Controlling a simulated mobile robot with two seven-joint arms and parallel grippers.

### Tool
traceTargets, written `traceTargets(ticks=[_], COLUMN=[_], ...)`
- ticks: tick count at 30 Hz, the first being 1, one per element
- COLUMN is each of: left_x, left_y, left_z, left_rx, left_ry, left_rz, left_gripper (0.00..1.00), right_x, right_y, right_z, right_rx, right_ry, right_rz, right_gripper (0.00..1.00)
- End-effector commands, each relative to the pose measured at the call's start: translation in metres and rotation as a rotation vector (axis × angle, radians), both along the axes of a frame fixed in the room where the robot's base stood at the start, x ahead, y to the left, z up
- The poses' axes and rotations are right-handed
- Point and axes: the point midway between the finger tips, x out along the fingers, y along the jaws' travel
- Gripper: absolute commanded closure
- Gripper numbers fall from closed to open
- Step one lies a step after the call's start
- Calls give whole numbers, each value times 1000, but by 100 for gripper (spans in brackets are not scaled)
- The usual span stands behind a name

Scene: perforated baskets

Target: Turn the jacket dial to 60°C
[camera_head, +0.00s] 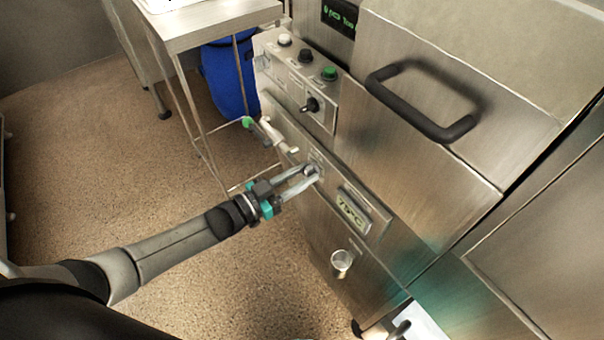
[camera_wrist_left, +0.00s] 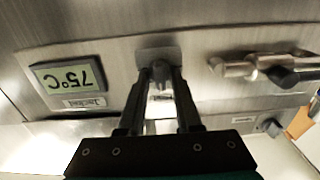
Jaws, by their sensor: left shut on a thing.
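The jacket dial (camera_wrist_left: 159,72) is a small dark knob on the steel front panel, mostly hidden between my left gripper's fingertips. My left gripper (camera_head: 311,172) is shut on the dial, and its fingers also show in the left wrist view (camera_wrist_left: 160,78). The jacket display (camera_head: 352,207) sits beside the dial and reads 75°C. The same display (camera_wrist_left: 69,77) appears upside down in the left wrist view. My right gripper is not in view.
A control box (camera_head: 295,80) with several buttons and a black switch is above the dial. A green-handled valve (camera_head: 262,130) sticks out on the left. A black bar handle (camera_head: 420,105) and a round outlet (camera_head: 341,262) project from the machine. A blue barrel (camera_head: 229,78) stands behind a steel table.

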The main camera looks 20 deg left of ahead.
Motion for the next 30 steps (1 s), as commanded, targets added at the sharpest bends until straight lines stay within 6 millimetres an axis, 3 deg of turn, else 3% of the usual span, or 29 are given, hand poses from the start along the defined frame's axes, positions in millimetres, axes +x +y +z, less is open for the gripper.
traceTargets(ticks=[3, 4, 7, 20, 25, 30], left_x=[0, 0, 0, -2, -18, -47], left_y=[0, 0, 0, 2, 14, 37], left_z=[0, 0, 0, 0, 0, -1], left_rx=[1, 1, 1, 1, 2, 4], left_ry=[-1, -1, -1, 0, 2, 5], left_rz=[0, 0, 0, 0, 0, 0], left_gripper=[100, 65, 54, 54, 54, 54], right_x=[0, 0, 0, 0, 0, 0], right_y=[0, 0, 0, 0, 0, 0], right_z=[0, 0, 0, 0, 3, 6], right_rx=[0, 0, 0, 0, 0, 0], right_ry=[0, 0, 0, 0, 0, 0], right_rz=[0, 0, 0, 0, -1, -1], right_gripper=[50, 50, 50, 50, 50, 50])
